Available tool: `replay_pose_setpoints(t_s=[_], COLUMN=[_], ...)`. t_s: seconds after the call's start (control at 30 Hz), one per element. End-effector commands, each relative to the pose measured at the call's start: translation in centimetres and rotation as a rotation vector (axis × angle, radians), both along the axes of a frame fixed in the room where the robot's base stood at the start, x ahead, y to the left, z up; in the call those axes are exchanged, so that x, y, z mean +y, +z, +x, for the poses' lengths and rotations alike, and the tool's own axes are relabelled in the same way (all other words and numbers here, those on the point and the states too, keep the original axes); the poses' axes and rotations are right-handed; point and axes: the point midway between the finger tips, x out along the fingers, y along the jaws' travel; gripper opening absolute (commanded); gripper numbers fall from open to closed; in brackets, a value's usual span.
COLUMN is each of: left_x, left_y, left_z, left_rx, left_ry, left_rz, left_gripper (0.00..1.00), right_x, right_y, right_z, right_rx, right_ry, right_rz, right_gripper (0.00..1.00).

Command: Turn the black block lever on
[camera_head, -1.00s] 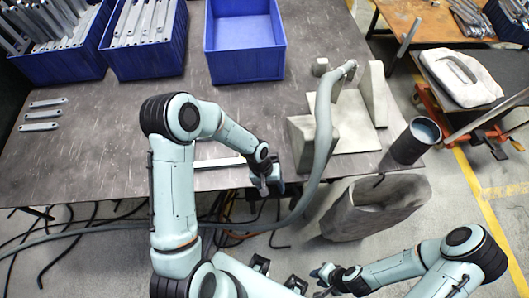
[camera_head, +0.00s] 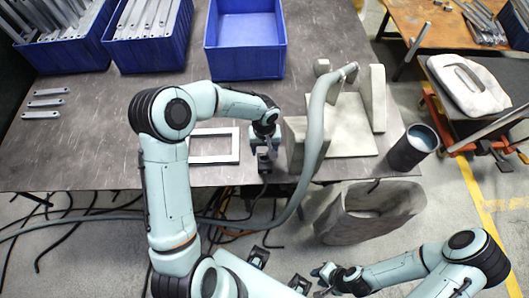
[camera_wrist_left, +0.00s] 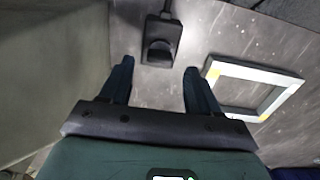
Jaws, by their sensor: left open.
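The black block (camera_wrist_left: 160,55) shows in the left wrist view, flat on the dark table top, with a rounded dark lever part on it and a cable leaving it at the top. In the head view the block (camera_head: 265,165) is a small dark shape near the table's front edge, partly hidden by my gripper. My left gripper (camera_wrist_left: 158,68) is open and empty; its two fingers point toward the block, one to each side, and I cannot tell whether they touch it. My right gripper (camera_head: 324,274) is low at the front, off the table, too small to read.
A pale rectangular frame (camera_head: 214,158) lies left of the block. A grey concrete-like fixture (camera_head: 300,150) with a thick hose (camera_head: 318,115) stands close on the right. Blue bins (camera_head: 245,47) stand at the back. The table between frame and bins is mostly clear.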

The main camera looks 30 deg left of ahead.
Motion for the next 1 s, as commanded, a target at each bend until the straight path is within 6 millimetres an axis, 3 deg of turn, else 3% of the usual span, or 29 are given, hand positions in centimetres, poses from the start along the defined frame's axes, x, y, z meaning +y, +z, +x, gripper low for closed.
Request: replay_pose_setpoints(t_s=[0.2, 0.57, 0.6, 0.77, 1.0], left_x=[0.0, 0.0, 0.0, 0.0, 0.0], left_y=[-2.8, -3.4, -3.4, -3.3, -3.3], left_z=[0.0, 0.0, 0.0, 0.0, 0.0], left_rx=[0.001, -0.001, -0.001, -0.001, -0.001], left_ry=[0.0, 0.001, 0.0, 0.0, -0.01], left_rz=[-0.001, -0.001, -0.001, -0.001, -0.001], left_gripper=[0.62, 0.62, 0.58, 0.06, 0.05], right_x=[0.0, 0.0, 0.0, 0.0, 0.0], right_y=[-0.1, -0.1, -0.1, -0.1, -0.1], right_z=[-0.1, 0.0, 0.0, -0.1, -0.1], right_rx=[0.0, 0.0, 0.0, 0.0, 0.001], right_ry=[0.0, 0.0, 0.0, 0.0, -0.001], right_rz=[0.0, 0.0, 0.0, 0.0, 0.0], right_gripper=[0.3, 0.3, 0.3, 0.3, 0.3])
